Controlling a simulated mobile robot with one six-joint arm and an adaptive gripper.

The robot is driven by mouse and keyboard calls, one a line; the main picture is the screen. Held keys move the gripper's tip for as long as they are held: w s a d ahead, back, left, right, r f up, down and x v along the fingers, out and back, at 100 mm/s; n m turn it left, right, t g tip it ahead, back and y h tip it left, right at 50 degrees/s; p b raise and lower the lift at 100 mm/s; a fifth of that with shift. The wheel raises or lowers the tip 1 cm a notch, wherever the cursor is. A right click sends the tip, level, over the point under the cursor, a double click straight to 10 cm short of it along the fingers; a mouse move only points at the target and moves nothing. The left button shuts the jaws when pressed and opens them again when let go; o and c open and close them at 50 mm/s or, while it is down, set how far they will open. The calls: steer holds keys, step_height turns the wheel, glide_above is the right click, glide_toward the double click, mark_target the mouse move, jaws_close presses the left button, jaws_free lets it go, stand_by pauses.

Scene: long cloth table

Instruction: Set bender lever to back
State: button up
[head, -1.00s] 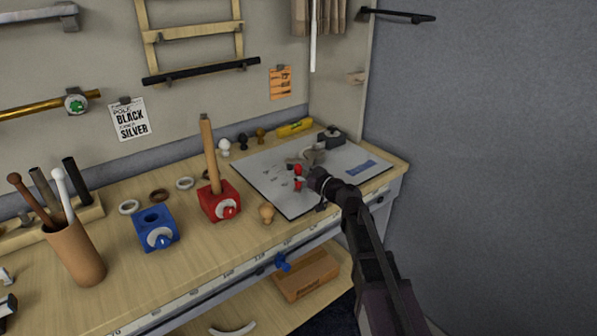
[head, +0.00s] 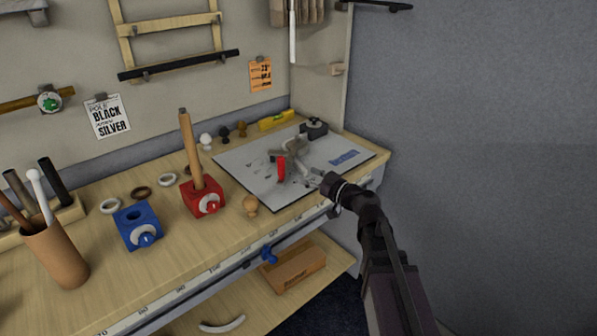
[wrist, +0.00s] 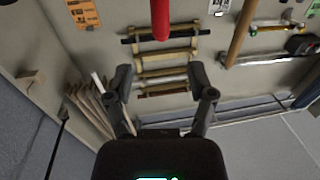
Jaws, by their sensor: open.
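The bender (head: 296,150) is a grey metal tool on the pale mat (head: 245,172) at the right end of the table. Its lever has a red grip (head: 281,168), which stands roughly upright at the bender's left side. My gripper (head: 316,181) is to the right of the red grip, apart from it, over the mat's front right part. In the wrist view the red grip (wrist: 160,18) enters from the top edge, centred between but beyond my open, empty fingers (wrist: 161,77). The lever's lower end is hard to make out.
A grey wall is close on the right.

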steer(key=shift+s+d, duration=0.4)
steer(key=shift+d, duration=0.1)
steer(key=shift+w, duration=0.1)
jaws_close()
steer(key=w+d+f+m+g+y+b, duration=0.1)
steer(key=d+m+g, duration=0.4)
steer(key=m, duration=0.8)
steer(key=shift+w+d+f+m+g+y+b, duration=0.3)
steer(key=shift+w+d+m+g+y+b, duration=0.2)
steer(key=shift+d+y, duration=0.45)
